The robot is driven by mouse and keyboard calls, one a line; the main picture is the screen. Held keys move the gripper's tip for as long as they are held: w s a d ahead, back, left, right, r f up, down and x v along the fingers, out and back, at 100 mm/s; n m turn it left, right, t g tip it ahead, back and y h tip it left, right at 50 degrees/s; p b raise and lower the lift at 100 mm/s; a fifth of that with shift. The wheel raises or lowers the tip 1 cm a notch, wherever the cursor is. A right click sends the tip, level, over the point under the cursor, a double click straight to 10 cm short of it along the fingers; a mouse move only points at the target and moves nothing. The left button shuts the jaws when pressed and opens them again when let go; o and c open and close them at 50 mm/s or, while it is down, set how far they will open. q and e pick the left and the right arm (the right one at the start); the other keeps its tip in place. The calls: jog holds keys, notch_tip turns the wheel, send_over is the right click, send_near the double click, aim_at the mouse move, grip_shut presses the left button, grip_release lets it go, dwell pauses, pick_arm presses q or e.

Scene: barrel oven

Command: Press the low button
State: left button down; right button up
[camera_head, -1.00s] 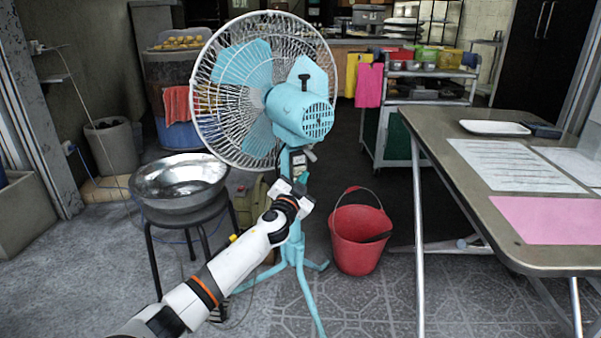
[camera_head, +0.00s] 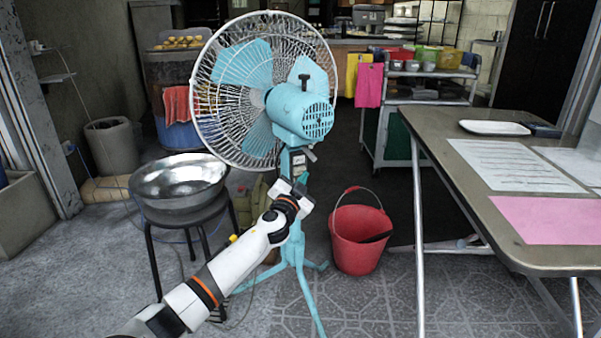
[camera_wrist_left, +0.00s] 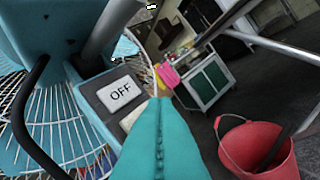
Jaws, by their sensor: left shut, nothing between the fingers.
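A teal standing fan (camera_head: 302,112) with a white wire cage stands in the middle of the head view. Its dark button panel (camera_head: 299,160) sits on the pole below the motor. In the left wrist view, a white button marked OFF (camera_wrist_left: 121,92) is close and readable. No button marked low can be read. My right gripper is out of view.
A red bucket (camera_head: 358,238) stands right of the fan's base. A metal bowl (camera_head: 180,182) rests on a black stool (camera_head: 151,250) at left. A table (camera_head: 450,165) with papers fills the right. A cord (camera_wrist_left: 22,110) hangs near the panel.

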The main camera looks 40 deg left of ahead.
pick_arm(q)
jog(key=shift+a, duration=0.1)
jog(key=shift+w+a, duration=0.25)
jog(key=shift+a, duration=0.05)
jog(key=shift+w+a+b, duration=0.2)
jog(key=shift+a+b, duration=0.15)
dwell(0.9)
jog(key=shift+d, duration=0.1)
jog(key=shift+s+d+p, duration=0.3)
jog(key=shift+s+d, duration=0.15)
jog(key=shift+d, duration=0.2)
